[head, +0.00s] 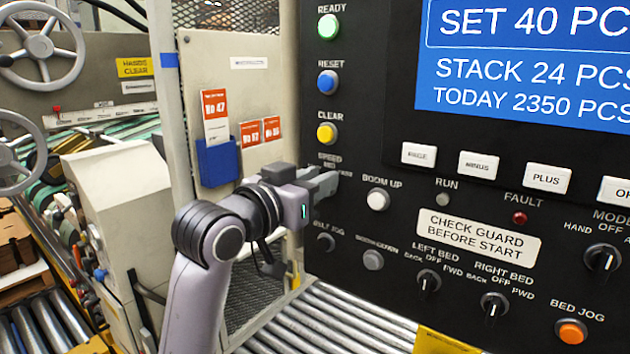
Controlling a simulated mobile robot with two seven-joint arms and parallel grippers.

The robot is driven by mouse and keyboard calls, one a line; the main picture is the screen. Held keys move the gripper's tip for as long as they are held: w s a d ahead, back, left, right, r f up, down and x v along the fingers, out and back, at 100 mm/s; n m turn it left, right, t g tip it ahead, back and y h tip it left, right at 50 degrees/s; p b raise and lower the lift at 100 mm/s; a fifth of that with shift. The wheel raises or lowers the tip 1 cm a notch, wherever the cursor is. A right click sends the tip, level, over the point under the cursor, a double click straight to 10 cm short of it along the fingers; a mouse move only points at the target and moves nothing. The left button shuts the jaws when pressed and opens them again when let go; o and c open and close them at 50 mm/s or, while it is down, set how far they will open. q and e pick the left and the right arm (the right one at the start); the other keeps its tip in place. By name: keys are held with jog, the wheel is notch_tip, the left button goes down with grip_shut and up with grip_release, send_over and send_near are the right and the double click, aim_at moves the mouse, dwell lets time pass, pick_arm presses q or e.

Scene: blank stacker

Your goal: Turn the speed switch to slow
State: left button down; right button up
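The speed switch is hidden behind my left gripper; only its label (329,162), reading SPEED and MID, shows above the fingers, with part of another word to their right. Its knob and pointer cannot be seen. My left gripper (331,182) reaches in from the left, with its fingertips at the panel face just under this label. The fingers are seen from the side, so I cannot tell whether they are open or closed on the knob. My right gripper is not in view.
The black control panel (395,225) carries a green ready button (328,27), blue reset button (327,82), yellow clear button (327,133) and white boom up button (377,199) around my gripper. A jog button (325,242) sits below it. Metal rollers (335,325) run underneath.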

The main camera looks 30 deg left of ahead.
pick_arm(q)
jog(key=shift+w+a+f+n, duration=0.1)
jog(key=shift+a+n, duration=0.1)
jog(key=shift+n, duration=1.3)
jog(key=shift+s+a+f+n, duration=0.1)
jog(key=shift+a+n, duration=0.15)
jog(key=shift+n, duration=1.25)
jog(key=shift+w+a+f+n, duration=0.1)
jog(key=shift+a+n, duration=0.1)
jog(key=shift+n, duration=1.3)
jog(key=c, duration=1.2)
grip_release()
